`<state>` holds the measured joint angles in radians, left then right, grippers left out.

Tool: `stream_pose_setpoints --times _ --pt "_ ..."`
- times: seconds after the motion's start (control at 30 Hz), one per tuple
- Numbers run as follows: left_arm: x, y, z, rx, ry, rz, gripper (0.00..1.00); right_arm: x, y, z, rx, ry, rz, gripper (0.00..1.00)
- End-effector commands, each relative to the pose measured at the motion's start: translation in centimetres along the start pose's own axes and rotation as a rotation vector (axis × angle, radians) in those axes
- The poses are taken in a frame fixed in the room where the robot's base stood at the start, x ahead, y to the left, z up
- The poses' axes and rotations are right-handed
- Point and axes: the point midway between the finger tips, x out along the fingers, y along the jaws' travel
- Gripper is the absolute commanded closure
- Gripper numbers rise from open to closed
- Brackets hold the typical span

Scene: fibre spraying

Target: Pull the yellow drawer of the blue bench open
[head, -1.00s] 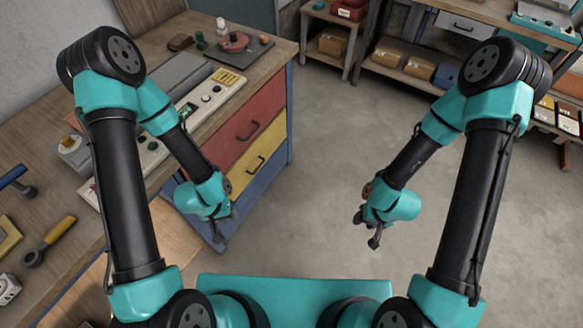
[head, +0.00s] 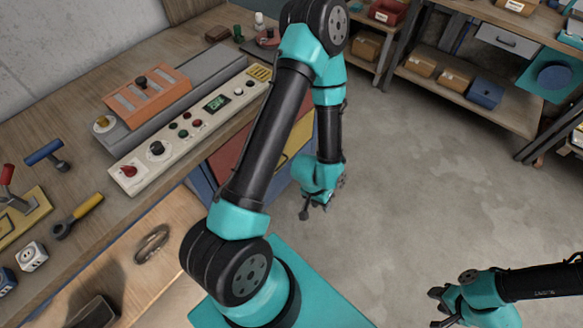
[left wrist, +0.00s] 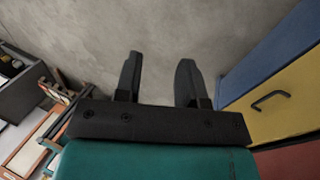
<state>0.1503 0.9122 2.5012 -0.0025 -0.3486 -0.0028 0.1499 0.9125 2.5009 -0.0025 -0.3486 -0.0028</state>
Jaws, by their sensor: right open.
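The yellow drawer (left wrist: 285,100) is at the right of the left wrist view, with a dark bar handle (left wrist: 271,98) on its front. Its front looks flush with the blue bench frame (left wrist: 262,60). In the head view only a strip of the yellow drawer (head: 298,142) shows; my left arm hides the rest and the handle. My left gripper (head: 318,207) hangs over the floor, right of the bench front. In the left wrist view its fingers (left wrist: 158,78) are apart and empty, clear of the handle. My right gripper (head: 442,306) is open at the lower right, away from the bench.
A red drawer (head: 228,155) is partly hidden behind my left arm. The benchtop holds a control panel (head: 190,132), an orange block (head: 147,98) and several tools. Shelves with boxes (head: 455,78) stand at the back right. The floor (head: 430,180) between is clear.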

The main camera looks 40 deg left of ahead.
Motion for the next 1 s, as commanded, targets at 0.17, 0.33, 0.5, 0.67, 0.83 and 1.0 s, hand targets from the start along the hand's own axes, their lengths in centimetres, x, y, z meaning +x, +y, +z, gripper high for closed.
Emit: stream_pose_setpoints --times 0.17,0.33,0.5,0.67,0.83,1.0 --pt "0.0 0.0 0.0 0.000 0.000 0.000 0.64 0.0 0.0 0.0 0.000 0.000 0.000 0.57" --pt "0.1 -0.1 -0.2 -0.010 0.006 -0.002 0.64 0.0 0.0 0.0 0.000 0.000 0.000 0.57" --pt "1.8 -0.8 -2.9 -0.151 0.095 -0.024 0.64 0.0 0.0 0.0 0.000 0.000 0.000 0.57" --pt "5.2 -3.3 -8.7 -0.492 0.318 -0.067 0.64 0.0 0.0 0.0 0.000 0.000 0.000 0.57" --pt "8.8 -7.9 -15.1 -0.970 0.676 -0.099 0.64 0.0 0.0 0.0 0.000 0.000 0.000 0.57" --pt "11.2 -13.0 -18.4 -1.408 1.084 -0.096 0.64 0.0 0.0 0.0 0.000 0.000 0.000 0.57"
